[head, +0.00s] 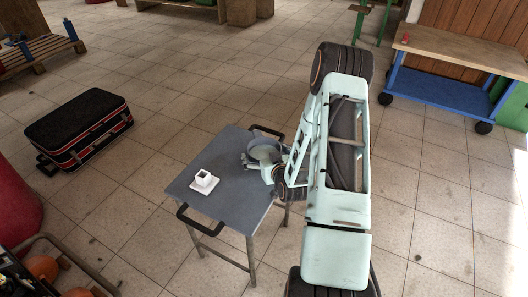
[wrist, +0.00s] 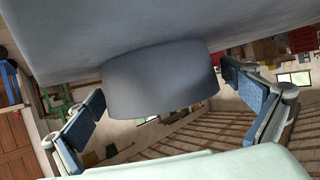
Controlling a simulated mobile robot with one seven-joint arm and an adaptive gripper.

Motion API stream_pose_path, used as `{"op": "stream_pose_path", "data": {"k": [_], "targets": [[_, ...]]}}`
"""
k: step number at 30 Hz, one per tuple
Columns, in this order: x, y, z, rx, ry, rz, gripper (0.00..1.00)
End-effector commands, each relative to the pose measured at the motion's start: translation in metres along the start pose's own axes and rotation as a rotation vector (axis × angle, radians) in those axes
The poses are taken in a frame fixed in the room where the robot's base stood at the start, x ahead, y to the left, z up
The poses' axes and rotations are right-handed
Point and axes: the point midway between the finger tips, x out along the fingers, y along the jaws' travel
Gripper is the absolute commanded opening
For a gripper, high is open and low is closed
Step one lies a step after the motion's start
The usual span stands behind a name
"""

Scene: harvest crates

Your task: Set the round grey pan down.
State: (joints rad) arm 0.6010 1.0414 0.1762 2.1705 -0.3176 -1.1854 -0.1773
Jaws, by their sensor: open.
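The round grey pan (head: 265,150) is at the right side of the grey table (head: 218,162) in the head view, partly hidden by my gripper (head: 264,167). In the wrist view, which looks upside down, the pan (wrist: 160,82) sits against the table top (wrist: 200,25) and appears to rest on it. My gripper (wrist: 163,86) is open, with one blue-padded finger on each side of the pan. Gaps show between the pan and both fingers in the wrist view.
A small white cup on a white saucer (head: 203,187) stands on the table, left of the pan. The table has dark handles (head: 268,131) at its ends. A black suitcase (head: 78,125) lies on the floor to the left. The table's front middle is bare.

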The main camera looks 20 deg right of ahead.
Motion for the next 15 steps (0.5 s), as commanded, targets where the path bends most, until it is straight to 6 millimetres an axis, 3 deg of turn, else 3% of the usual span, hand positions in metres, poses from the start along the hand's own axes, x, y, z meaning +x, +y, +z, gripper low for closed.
{"op": "stream_pose_path", "data": {"k": [9, 15], "targets": [[-0.068, 0.001, 0.000, 0.001, -0.004, 0.003, 1.00], [-0.100, 0.001, 0.000, 0.000, -0.003, 0.002, 1.00]]}}
